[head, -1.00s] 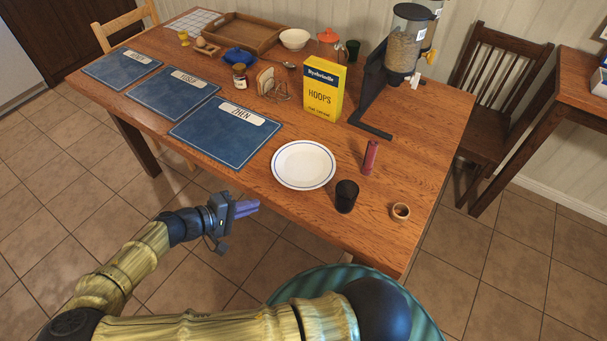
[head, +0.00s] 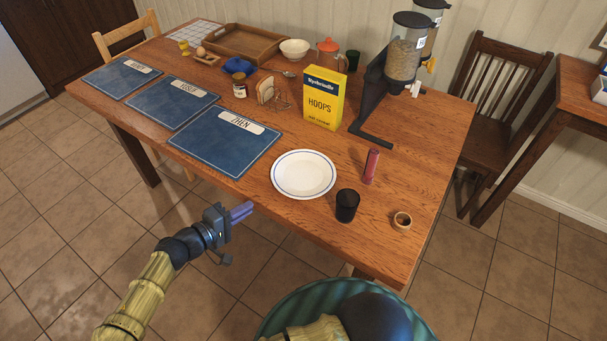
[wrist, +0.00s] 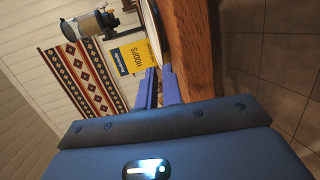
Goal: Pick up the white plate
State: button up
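The white plate (head: 303,174) with a thin blue rim line lies flat near the front edge of the wooden table (head: 400,240). My gripper (head: 240,211) is off the table's front edge, to the lower left of the plate, apart from it and empty. In the wrist view its two blue fingers (wrist: 158,88) are parted with a small gap between them. The table edge shows close to the right of the fingers there.
A black cup (head: 347,205), a red cylinder (head: 371,166) and a wooden ring (head: 402,220) stand right of the plate. A yellow cereal box (head: 323,98) stands behind it. A blue placemat (head: 224,141) lies to its left. Chairs and a cereal dispenser (head: 404,55) are farther off.

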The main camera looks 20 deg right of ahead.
send_near(281, 190)
jog(key=x, duration=0.4)
jog(key=shift+w+a, duration=0.2)
jog(key=shift+w, duration=0.1)
jog(key=shift+p+x, duration=0.65)
jog(key=shift+x, duration=2)
jog(key=shift+s, duration=0.35)
grip_shut()
